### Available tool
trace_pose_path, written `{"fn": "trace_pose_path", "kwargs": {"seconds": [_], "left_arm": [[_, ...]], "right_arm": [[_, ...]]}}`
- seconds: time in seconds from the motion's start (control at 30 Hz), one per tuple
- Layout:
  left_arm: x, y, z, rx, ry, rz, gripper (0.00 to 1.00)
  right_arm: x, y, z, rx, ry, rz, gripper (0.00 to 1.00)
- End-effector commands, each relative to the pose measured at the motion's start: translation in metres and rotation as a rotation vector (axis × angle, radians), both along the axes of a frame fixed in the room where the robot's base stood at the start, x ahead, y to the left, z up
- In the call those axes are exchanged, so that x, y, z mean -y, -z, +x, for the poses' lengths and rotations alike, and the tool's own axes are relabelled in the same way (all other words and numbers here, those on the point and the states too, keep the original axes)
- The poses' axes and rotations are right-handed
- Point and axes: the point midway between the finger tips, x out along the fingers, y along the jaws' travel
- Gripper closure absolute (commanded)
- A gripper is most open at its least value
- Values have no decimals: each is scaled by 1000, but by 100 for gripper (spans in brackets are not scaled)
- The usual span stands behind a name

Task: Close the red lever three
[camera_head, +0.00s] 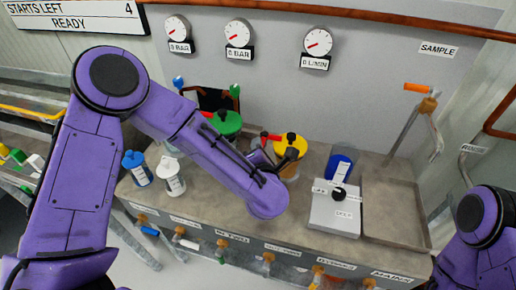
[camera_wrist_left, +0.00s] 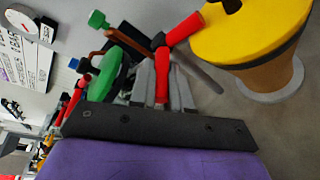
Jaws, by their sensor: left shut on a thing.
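My left gripper (camera_wrist_left: 163,75) is shut on a red lever (camera_wrist_left: 162,82), which runs between its grey fingers beside the yellow-topped pump (camera_wrist_left: 250,40). A second red handle part (camera_wrist_left: 185,28) angles up toward the yellow cap. In the head view a red lever (camera_head: 266,137) shows between the green-topped pump (camera_head: 228,124) and the yellow cap (camera_head: 291,145); my left forearm partly hides the area. Another red lever (camera_head: 207,114) is left of the green cap. No number is readable on the levers. My right gripper is out of view.
A blue container (camera_head: 340,163) and a grey box with a black knob (camera_head: 333,212) stand right of the pumps. Two small bottles (camera_head: 137,168) (camera_head: 172,175) are at the left. Labelled taps line the front edge. Gauges (camera_head: 238,34) hang behind.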

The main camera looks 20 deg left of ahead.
Motion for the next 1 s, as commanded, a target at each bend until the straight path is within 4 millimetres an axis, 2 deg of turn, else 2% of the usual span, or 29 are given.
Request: {"fn": "trace_pose_path", "kwargs": {"seconds": [0.17,0.2,0.23,0.27,0.53,0.63,1.0], "left_arm": [[1,-4,2,9,2,-3,100],[1,-4,2,10,3,-3,70],[1,-4,2,9,2,-3,60],[1,-4,2,9,2,-3,58],[0,-2,0,5,0,-2,58],[4,-3,-8,8,1,-2,58],[38,-20,-80,7,6,-1,58]], "right_arm": [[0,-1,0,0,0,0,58],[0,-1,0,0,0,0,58],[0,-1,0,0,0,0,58],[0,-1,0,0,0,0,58],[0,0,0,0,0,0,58],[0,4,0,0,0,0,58],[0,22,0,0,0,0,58]]}}
